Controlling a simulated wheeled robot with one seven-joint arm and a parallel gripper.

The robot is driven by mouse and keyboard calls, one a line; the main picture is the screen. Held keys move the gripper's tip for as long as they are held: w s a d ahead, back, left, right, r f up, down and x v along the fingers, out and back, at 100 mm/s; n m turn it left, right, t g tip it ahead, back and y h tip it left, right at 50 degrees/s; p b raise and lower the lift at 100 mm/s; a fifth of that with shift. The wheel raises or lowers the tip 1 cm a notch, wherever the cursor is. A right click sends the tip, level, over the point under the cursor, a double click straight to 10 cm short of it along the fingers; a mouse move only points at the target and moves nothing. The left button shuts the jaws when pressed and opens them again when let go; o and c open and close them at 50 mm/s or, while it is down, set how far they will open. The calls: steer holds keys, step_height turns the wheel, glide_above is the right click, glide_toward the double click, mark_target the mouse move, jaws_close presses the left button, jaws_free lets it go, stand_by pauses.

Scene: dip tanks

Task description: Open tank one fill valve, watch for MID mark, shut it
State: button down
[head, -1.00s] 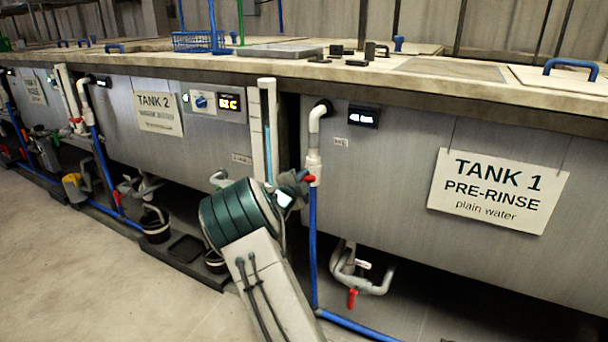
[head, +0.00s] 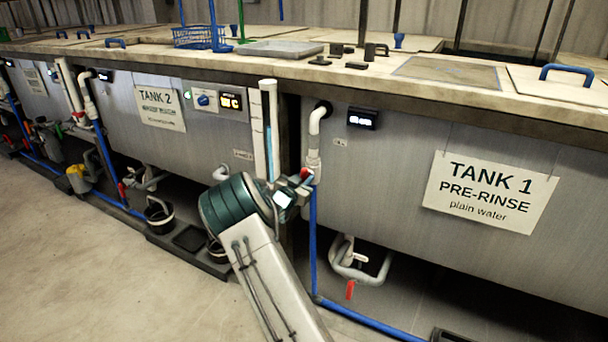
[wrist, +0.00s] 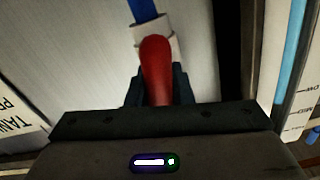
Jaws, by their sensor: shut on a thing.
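The tank one fill valve (head: 313,160) is a white fitting on the pipe at the left end of the tank 1 front (head: 390,180), above a blue pipe. Its red handle (wrist: 157,70) lies between the dark fingers of my gripper (wrist: 158,92) in the wrist view. My gripper (head: 300,182) is shut on this handle and partly hides it in the head view. A level gauge (head: 268,120) with a blue column stands just left of the valve.
A white TANK 1 sign (head: 490,192) hangs right of the valve. A small lit display (head: 362,118) sits near the pipe; its text is unreadable. A drain pipe with a red lever (head: 350,290) is under the tank. The floor (head: 90,270) at left is clear.

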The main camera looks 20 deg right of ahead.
steer(key=shift+s+f+n+p, duration=0.1)
steer(key=shift+n+p, duration=0.45)
steer(key=shift+n, duration=0.55)
steer(key=shift+f, duration=0.1)
steer(key=c, duration=1.3)
jaws_free()
steer(key=shift+d, duration=0.15)
steer(key=shift+a, duration=0.2)
steer(key=p+v, duration=0.1)
steer(key=v, duration=1.2)
steer(key=shift+s+a, duration=0.2)
steer(key=shift+s, duration=0.05)
